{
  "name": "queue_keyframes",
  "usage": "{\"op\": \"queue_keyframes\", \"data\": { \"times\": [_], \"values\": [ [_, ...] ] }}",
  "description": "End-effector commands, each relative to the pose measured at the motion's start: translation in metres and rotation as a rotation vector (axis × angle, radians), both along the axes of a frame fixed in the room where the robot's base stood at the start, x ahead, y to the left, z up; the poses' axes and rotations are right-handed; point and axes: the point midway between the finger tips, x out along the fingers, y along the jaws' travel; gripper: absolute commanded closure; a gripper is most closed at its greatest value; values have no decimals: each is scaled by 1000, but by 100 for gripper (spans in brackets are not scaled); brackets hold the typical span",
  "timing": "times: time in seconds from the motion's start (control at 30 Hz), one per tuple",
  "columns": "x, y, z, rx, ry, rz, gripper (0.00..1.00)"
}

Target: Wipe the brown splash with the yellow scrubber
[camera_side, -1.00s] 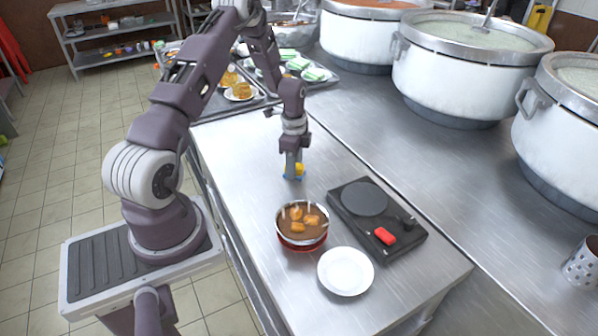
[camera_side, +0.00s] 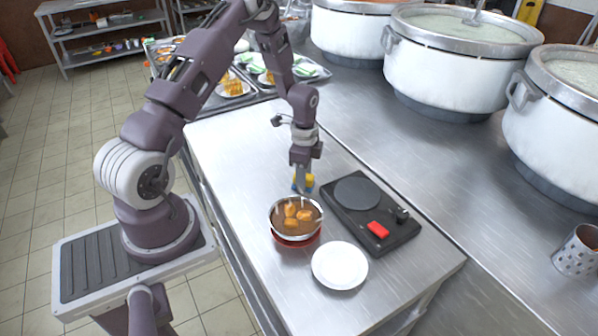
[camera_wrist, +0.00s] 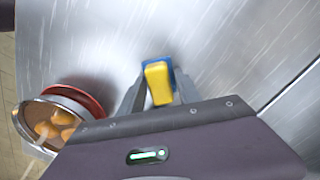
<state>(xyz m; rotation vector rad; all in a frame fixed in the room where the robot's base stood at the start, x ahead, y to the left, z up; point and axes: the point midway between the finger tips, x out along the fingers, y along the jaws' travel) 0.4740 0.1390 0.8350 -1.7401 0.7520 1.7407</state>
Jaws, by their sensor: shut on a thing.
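The yellow scrubber (camera_side: 309,180) has a blue underside and is held low at the steel counter, just behind the pot. It also shows in the wrist view (camera_wrist: 158,82) between the two fingers. My gripper (camera_side: 301,182) is shut on it and points down; it also shows in the wrist view (camera_wrist: 157,92). The blue side faces the counter; I cannot tell whether it touches. I see no brown splash in either view; the scrubber, gripper or pot may hide it.
A small steel pot (camera_side: 296,219) with brown liquid and orange pieces stands close in front of my gripper, on a red base. A black burner (camera_side: 378,238) with a red part is at right, a white plate (camera_side: 340,266) in front. The counter's left part (camera_side: 235,150) is clear.

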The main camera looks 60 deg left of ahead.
Motion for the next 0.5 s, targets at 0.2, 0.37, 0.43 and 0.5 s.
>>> {"op": "queue_keyframes", "data": {
  "times": [0.2,0.37,0.43,0.5],
  "values": [
    [0,-20,0,0,0,-3,98],
    [0,-6,0,-1,-1,2,98],
    [0,1,0,0,-1,1,98],
    [0,7,0,1,-2,2,98]
  ]
}}
